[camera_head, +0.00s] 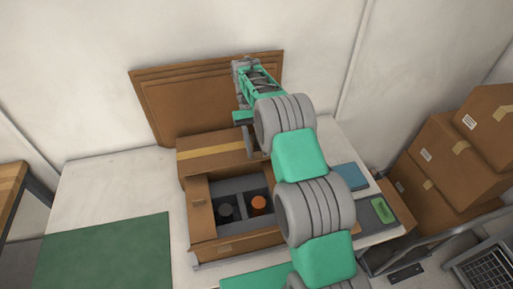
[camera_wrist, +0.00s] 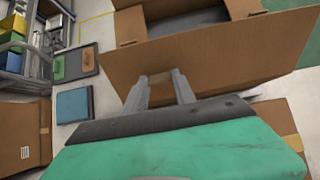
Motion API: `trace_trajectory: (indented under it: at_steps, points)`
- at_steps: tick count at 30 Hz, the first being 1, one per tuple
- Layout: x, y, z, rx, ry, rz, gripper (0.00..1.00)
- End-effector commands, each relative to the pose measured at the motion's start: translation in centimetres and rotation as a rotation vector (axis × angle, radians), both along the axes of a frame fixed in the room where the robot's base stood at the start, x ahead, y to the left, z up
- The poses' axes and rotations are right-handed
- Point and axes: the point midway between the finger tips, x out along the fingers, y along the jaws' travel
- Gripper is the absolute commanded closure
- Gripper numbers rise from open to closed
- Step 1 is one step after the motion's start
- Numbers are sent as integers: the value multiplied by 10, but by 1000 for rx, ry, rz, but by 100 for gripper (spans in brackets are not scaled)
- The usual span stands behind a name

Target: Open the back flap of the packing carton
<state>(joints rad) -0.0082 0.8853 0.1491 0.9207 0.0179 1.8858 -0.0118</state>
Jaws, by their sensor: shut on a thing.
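The brown packing carton (camera_head: 235,245) stands on the white table. My gripper (camera_wrist: 160,78) is shut on the flap's edge, with brown card between the fingers. In the head view my gripper (camera_head: 249,143) is at the flap's right part, partly hidden by my arm.
Inside the carton is a grey divider (camera_head: 240,187) with a black part (camera_head: 225,210) and an orange-topped part (camera_head: 258,204). A green mat (camera_head: 110,250) lies left; a blue pad (camera_head: 350,177) and grey tray (camera_head: 372,213) lie right.

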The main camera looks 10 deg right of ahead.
Motion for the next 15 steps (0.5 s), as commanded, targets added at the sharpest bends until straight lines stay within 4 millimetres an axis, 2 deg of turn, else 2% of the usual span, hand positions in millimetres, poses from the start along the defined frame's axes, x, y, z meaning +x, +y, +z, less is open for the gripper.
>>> trace_trajectory:
  at_steps: [7, 8, 15]
  points:
    - [3, -1, 5, 0, -13, -4, 100]
    - [3, -1, 5, 0, -13, -4, 66]
    - [2, 0, 3, -1, -9, -1, 46]
